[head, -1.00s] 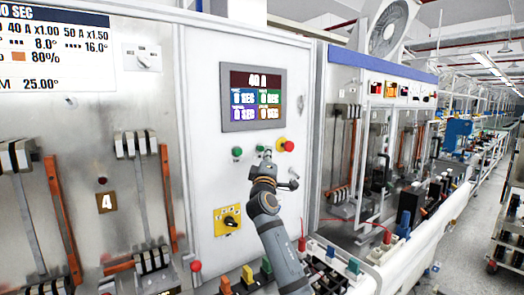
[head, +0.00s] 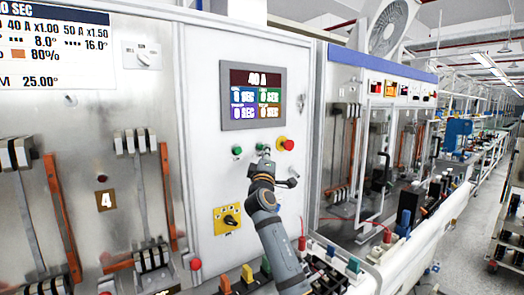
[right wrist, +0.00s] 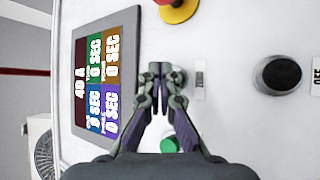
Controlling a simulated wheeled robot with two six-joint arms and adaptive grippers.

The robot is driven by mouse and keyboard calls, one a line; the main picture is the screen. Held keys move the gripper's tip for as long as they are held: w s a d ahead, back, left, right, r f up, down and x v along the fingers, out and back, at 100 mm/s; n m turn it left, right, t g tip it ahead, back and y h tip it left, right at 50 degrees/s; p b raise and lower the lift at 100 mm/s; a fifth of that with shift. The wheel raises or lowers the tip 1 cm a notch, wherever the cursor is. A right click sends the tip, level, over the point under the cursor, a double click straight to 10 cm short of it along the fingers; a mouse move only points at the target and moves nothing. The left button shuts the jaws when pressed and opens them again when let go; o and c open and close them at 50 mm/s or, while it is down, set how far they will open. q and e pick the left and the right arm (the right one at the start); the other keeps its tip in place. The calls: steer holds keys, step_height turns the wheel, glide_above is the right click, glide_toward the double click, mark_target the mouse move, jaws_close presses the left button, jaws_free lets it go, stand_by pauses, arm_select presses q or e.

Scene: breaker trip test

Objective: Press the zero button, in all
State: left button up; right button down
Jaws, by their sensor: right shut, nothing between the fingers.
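My right gripper (head: 264,152) is shut and empty, its fingertips at the white panel (head: 206,180) just below the display. It is between a green button (head: 237,150) on its left and a red mushroom button on a yellow ring (head: 286,145) on its right. In the right wrist view the fingertips (right wrist: 162,82) cover the panel beside a small white label (right wrist: 199,80); any button behind them is hidden. The green button (right wrist: 169,146) and red button (right wrist: 178,10) show there too. I cannot read which is the zero button or tell whether the tips touch. My left gripper is out of view.
The display (head: 253,97) reads 40 A with several 0 SEC tiles. A black round button (right wrist: 281,75) is on the panel in the right wrist view. A yellow plate with a black knob (head: 230,220) is lower left. Coloured terminals (head: 247,273) line the front ledge.

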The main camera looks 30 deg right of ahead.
steer(key=shift+w+b, duration=0.4)
steer(key=shift+w, duration=0.1)
stand_by(0.8)
steer(key=shift+s, duration=0.1)
steer(key=shift+s+p, duration=0.4)
steer(key=shift+s, duration=0.4)
steer(key=s, duration=0.2)
steer(key=s+p, duration=0.1)
steer(key=s, duration=0.2)
steer(key=shift+d, duration=0.2)
stand_by(0.8)
